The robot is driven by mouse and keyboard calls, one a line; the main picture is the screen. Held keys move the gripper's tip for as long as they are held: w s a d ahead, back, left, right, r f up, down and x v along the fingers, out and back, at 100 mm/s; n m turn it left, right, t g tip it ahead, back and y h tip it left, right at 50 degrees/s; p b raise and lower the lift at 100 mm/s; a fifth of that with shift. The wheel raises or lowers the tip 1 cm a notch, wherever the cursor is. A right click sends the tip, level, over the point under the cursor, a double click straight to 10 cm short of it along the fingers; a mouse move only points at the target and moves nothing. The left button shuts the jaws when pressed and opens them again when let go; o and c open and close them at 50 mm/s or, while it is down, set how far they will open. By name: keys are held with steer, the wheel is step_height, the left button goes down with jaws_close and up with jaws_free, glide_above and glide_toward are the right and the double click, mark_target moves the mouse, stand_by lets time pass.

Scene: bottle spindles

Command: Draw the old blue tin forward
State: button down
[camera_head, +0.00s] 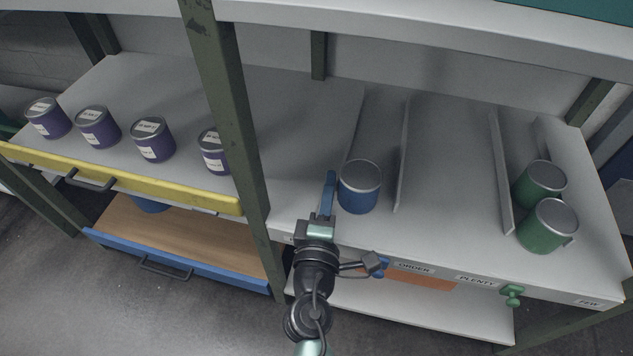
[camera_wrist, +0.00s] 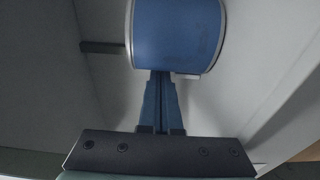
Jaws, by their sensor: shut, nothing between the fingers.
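In the wrist view the blue tin (camera_wrist: 178,36) fills the top middle. The fingers of my gripper (camera_wrist: 160,76) are closed together, with their tips at the tin's edge. Whether they touch the tin I cannot tell.
Thin dividers (camera_head: 402,155) split the shelf. Two green tins (camera_head: 547,226) stand in the right lane. A green post (camera_head: 228,110) rises left of my arm. Several purple tins (camera_head: 152,140) stand on the left shelf behind a yellow rail (camera_head: 120,178). The middle lane is empty.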

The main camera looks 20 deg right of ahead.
stand_by(0.3)
steer(key=shift+s+d, duration=0.8)
steer(key=shift+s, duration=0.05)
